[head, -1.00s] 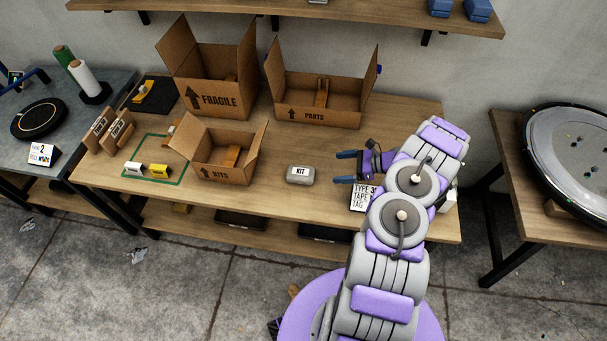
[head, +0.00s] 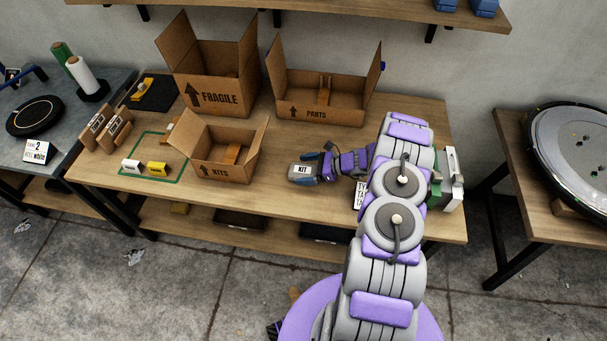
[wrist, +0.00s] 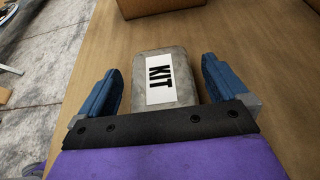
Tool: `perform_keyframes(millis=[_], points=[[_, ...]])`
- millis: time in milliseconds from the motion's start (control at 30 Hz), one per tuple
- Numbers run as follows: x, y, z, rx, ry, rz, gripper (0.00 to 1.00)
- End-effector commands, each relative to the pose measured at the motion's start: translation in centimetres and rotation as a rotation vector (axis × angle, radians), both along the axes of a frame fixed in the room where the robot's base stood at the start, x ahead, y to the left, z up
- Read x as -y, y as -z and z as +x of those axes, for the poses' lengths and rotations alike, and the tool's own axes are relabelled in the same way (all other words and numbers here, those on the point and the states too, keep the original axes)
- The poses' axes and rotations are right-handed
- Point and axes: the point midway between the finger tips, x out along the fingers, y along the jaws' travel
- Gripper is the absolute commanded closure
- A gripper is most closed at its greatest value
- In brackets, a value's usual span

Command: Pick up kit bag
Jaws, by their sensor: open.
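The kit bag (head: 301,171) is a small grey pouch with a white label reading KIT. It lies on the wooden table, right of the KITS box. In the wrist view the kit bag (wrist: 162,76) sits between the two blue fingers of my gripper (wrist: 162,88), with a visible gap on each side. In the head view my gripper (head: 312,172) reaches in from the right and its fingers partly cover the bag. The gripper is open, and the bag still rests on the table.
The KITS box (head: 215,168) stands open just left of the bag. The FRAGILE box (head: 219,99) and PARTS box (head: 313,114) stand behind. A tag card (head: 361,195) is partly hidden under my arm. The table front (head: 300,212) is clear.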

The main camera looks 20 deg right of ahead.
Motion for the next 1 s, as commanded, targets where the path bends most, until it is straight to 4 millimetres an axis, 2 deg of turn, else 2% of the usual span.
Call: perform_keyframes(millis=[300,833,1000], points=[[0.17,0.21,0.33,0.001,0.003,0.004,0.01],[-0.21,0.21,0.29,0.000,0.001,0.000,0.52],[0.06,0.22,0.30,0.001,0.003,0.003,0.54]])
